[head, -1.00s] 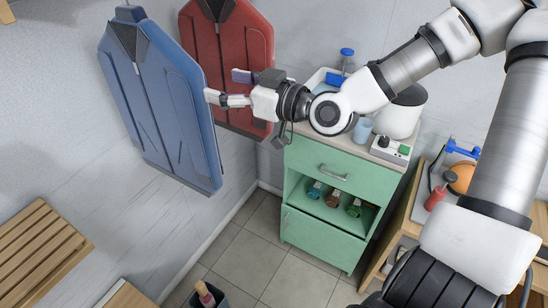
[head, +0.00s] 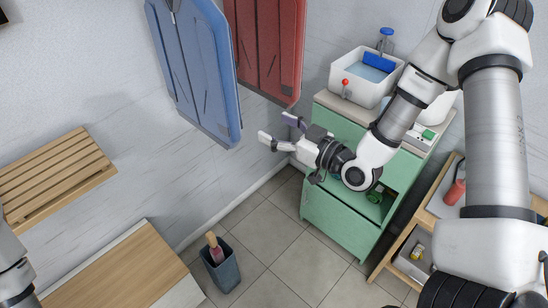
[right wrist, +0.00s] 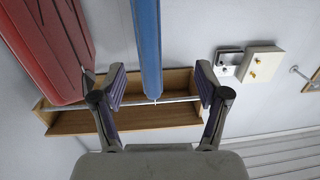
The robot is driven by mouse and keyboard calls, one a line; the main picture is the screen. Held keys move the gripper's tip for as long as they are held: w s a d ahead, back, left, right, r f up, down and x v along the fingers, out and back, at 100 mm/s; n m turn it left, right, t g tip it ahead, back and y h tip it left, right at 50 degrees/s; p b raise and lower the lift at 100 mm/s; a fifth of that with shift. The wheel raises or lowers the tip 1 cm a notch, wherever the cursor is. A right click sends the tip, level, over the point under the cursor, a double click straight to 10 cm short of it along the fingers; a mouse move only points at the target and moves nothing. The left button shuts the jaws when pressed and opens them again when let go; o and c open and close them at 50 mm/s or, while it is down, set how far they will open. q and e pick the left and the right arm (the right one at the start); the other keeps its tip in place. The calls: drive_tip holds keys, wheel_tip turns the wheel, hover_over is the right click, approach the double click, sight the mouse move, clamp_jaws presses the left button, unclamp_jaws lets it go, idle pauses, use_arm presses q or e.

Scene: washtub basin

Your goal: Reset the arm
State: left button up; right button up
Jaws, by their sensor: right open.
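My right gripper (head: 279,128) is open and empty, its two fingers spread toward the left in the head view. It is beside the lower right edge of the blue garment (head: 198,72) and below the red garment (head: 270,45) in the picture. In the right wrist view, the gripper (right wrist: 160,85) has open space between its fingers. The blue garment (right wrist: 147,45) appears edge-on behind that gap, and the red garment (right wrist: 45,45) is at upper left. Part of my left arm shows at the left edge of the head view, but its gripper is out of sight.
A green cabinet (head: 335,210) stands under my right arm, with a white basin (head: 350,85) on top. A grey bin (head: 222,272) holding a brush stands on the floor. A slatted bench (head: 55,175) and wooden top (head: 125,275) are at left. The tiled floor between is clear.

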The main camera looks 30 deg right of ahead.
drive_tip(key=s+a+f+g+h+b, duration=0.1)
drive_tip(key=s+a+f+g, duration=0.2)
drive_tip(key=f, duration=0.7)
drive_tip(key=s+a+f+g+b, duration=0.1)
drive_tip(key=s+a+f+g, duration=0.15)
drive_tip(key=s+f, duration=0.5)
drive_tip(key=s+a+f+g+h+b, duration=0.1)
drive_tip(key=s+a+f+g, duration=0.2)
drive_tip(key=f, duration=0.9)
drive_tip(key=s+d+f+m+g+h, duration=0.2)
drive_tip(key=s+d+g, duration=0.1)
drive_tip(key=s, duration=0.4)
drive_tip(key=s+d+f+m+g+h, duration=0.3)
drive_tip(key=s+d+g, duration=0.1)
drive_tip(key=s, duration=0.3)
drive_tip(key=shift+d, duration=0.35)
drive_tip(key=shift+g, duration=0.25)
drive_tip(key=shift+c, duration=0.3)
